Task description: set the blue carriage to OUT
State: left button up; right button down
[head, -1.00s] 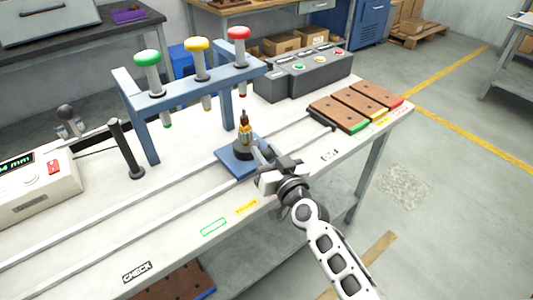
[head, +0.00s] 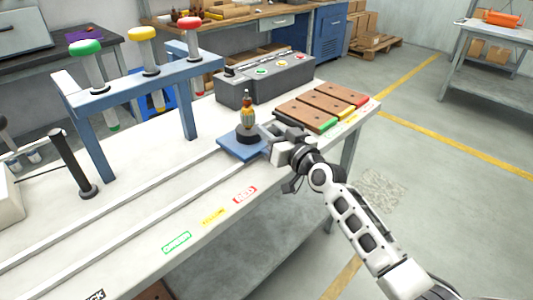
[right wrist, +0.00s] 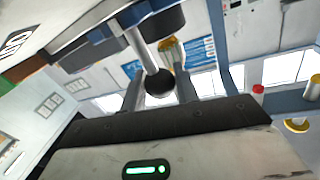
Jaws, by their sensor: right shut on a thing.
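The blue carriage (head: 233,150) sits on the rails (head: 185,164), past the gantry's right leg and beyond the RED label (head: 244,195). An armature (head: 248,115) with copper windings stands upright on it in a dark round holder. My right gripper (head: 270,138) is at the carriage's right side. In the right wrist view, its fingers are shut on the black ball knob (right wrist: 159,83) of the carriage's metal handle (right wrist: 147,52). I cannot make out an OUT label in the head view now; my gripper and arm cover that area. My left gripper is not in view.
A blue gantry (head: 140,88) with green, yellow and red plungers stands to the left. A grey button box (head: 265,80) is behind the carriage. Brown blocks (head: 318,108) with coloured ends lie to the right. A black post (head: 72,165) stands at left.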

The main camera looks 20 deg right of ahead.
jog(key=w+d+b, duration=0.2)
jog(key=d+b, duration=0.1)
jog(key=w+d+b, duration=0.1)
jog(key=d+b, duration=0.1)
jog(key=shift+d+f, duration=0.25)
jog(key=shift+w+d+r+b, duration=0.1)
jog(key=shift+w+d+b, duration=0.15)
jog(key=shift+d+b, duration=0.25)
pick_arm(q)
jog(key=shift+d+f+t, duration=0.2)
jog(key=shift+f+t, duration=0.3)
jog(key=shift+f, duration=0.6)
pick_arm(e)
jog(key=shift+d+r, duration=0.15)
jog(key=shift+r, duration=0.05)
jog(key=c, duration=1.2)
grip_release()
jog(key=shift+w+d, duration=0.1)
jog(key=shift+o, duration=0.6)
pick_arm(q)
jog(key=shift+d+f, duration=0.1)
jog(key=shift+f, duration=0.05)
